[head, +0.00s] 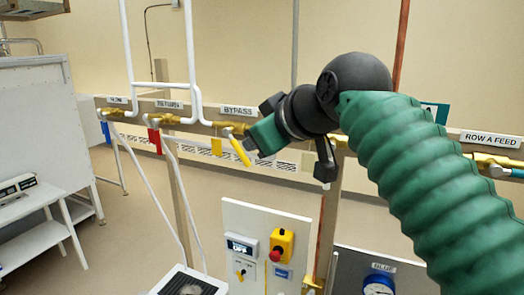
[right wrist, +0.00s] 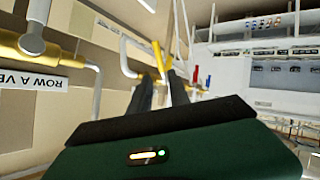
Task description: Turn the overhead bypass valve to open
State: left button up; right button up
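The bypass valve's yellow lever (head: 240,150) hangs at a slant from the overhead pipe run, below the BYPASS sign (head: 239,111). My right gripper (head: 252,146) comes in from the right and is close beside the lever. In the right wrist view, its two dark fingers (right wrist: 160,78) stand apart, with the yellow lever (right wrist: 159,56) between their tips. I cannot tell whether either finger touches it. The fingers are mostly hidden in the head view. My left gripper is not in view.
White pipes (head: 192,50) rise nearby. Below stands a panel (head: 240,215) with a red button (head: 276,255). A ROW A FEED sign (head: 490,138) is at right.

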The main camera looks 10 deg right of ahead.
jog(key=shift+s+d+r, duration=0.15)
jog(key=shift+s+r, duration=0.15)
jog(key=shift+s, duration=0.1)
jog(key=shift+c, duration=0.3)
